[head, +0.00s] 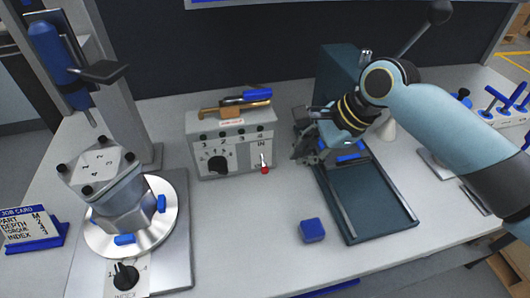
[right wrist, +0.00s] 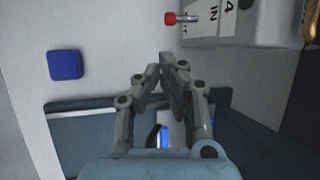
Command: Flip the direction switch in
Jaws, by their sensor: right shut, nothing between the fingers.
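The direction switch (head: 263,164) is a small lever with a red tip on the lower right front of the grey control box (head: 232,145). The lever points downward, beneath an "IN" label. In the right wrist view the red-tipped switch (right wrist: 180,18) shows at the top, beside the "IN" label. My right gripper (head: 306,150) is to the right of the box, above the dark green tray, with its fingers shut and empty. In the right wrist view the fingertips (right wrist: 174,62) lie apart from the switch. My left gripper is not in view.
A blue cube (head: 312,230) lies on the table left of the dark green tray (head: 375,205). At left stand an indexing plate (head: 160,235) with a metal housing (head: 115,190) and a job card (head: 28,228). The table in front of the box is clear.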

